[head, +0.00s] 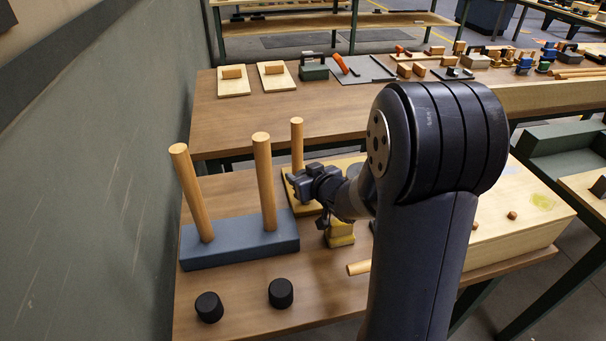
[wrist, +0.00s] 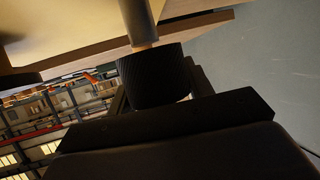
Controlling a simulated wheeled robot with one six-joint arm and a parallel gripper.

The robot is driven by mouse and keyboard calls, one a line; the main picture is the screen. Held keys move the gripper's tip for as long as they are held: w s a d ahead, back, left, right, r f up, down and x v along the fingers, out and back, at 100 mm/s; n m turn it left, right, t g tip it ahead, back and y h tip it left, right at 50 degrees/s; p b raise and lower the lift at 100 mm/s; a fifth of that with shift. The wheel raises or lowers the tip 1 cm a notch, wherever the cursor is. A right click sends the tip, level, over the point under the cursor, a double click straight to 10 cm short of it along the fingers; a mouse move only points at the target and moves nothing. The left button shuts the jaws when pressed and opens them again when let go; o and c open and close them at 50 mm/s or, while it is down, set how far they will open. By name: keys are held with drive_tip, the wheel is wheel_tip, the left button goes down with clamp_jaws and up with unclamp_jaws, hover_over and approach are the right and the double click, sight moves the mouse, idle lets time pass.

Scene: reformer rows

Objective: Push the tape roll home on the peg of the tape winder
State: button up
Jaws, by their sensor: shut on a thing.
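My gripper (head: 305,184) is at a wooden peg (head: 297,143) that stands on a yellow base (head: 306,209), which I take for the tape winder. In the wrist view the dark jaws (wrist: 186,103) are shut on a black ribbed round thing (wrist: 152,80), which I take for the tape roll. A peg or rod (wrist: 138,22) meets the end of the roll and looks in line with it. Whether the roll is seated against the base is hidden. In the head view I cannot make out the roll apart from my gripper.
A blue base (head: 240,245) with two tall wooden pegs stands left of my gripper. Two black knobs (head: 209,307) (head: 280,293) are at the table's front. A yellow block (head: 340,232) is beside the base. A pale wooden box (head: 520,235) lies right; a wall (head: 110,170) rises left.

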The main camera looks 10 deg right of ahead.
drive_tip(key=shift+f+b, duration=2.2)
drive_tip(key=shift+f, duration=0.35)
drive_tip(key=o, duration=1)
drive_tip(key=shift+o, duration=0.2)
drive_tip(key=p+v, duration=0.1)
drive_tip(key=v, duration=0.5)
drive_tip(key=shift+r, duration=0.1)
drive_tip(key=shift+s+d+r, duration=0.15)
drive_tip(key=shift+s, duration=0.55)
drive_tip(key=shift+w, duration=0.1)
